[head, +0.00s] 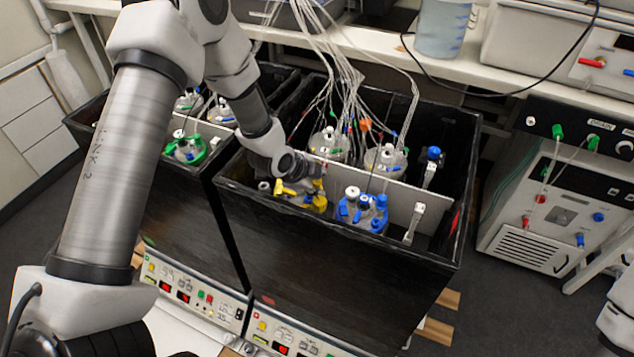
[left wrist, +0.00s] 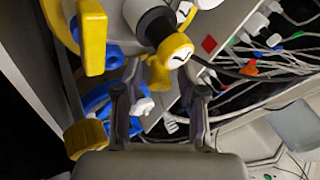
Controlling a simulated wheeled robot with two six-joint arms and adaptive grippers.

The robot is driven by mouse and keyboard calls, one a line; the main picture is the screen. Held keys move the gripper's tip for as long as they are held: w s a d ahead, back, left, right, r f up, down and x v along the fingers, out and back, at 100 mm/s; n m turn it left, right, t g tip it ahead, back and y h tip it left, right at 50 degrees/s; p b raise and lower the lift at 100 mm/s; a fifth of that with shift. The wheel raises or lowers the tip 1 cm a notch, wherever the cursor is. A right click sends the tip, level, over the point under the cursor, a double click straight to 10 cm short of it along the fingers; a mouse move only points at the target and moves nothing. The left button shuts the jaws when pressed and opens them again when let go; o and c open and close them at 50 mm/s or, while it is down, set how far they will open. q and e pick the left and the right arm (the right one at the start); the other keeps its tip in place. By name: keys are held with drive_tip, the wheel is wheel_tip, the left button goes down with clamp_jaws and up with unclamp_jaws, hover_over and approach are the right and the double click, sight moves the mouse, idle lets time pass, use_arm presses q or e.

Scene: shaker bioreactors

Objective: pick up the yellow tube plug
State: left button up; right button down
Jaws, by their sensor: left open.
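A vessel with yellow fittings (head: 313,201) stands in the front left of the right black box, partly hidden by my left gripper (head: 314,172). In the left wrist view, the open fingers of my left gripper (left wrist: 158,95) point toward the vessel top, with nothing held. A yellow piece (left wrist: 172,52) with a dark mark sits just beyond the fingertips, beside a black knob. A long yellow piece (left wrist: 91,38) and a ribbed yellow cap (left wrist: 84,138) lie to the left. I cannot tell for sure which is the plug. My right gripper is out of view.
The black box (head: 330,235) has high walls and a light divider (head: 395,195). A blue-capped vessel (head: 362,208) stands right of the yellow one. Tubed vessels (head: 385,160) and many hanging tubes (head: 345,65) are behind. A green-fitted vessel (head: 187,148) is in the left box.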

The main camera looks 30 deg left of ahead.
use_arm(q)
drive_tip(key=shift+r, duration=0.1)
drive_tip(key=c, duration=0.5)
drive_tip(key=shift+r, duration=0.1)
drive_tip(key=shift+c, duration=0.2)
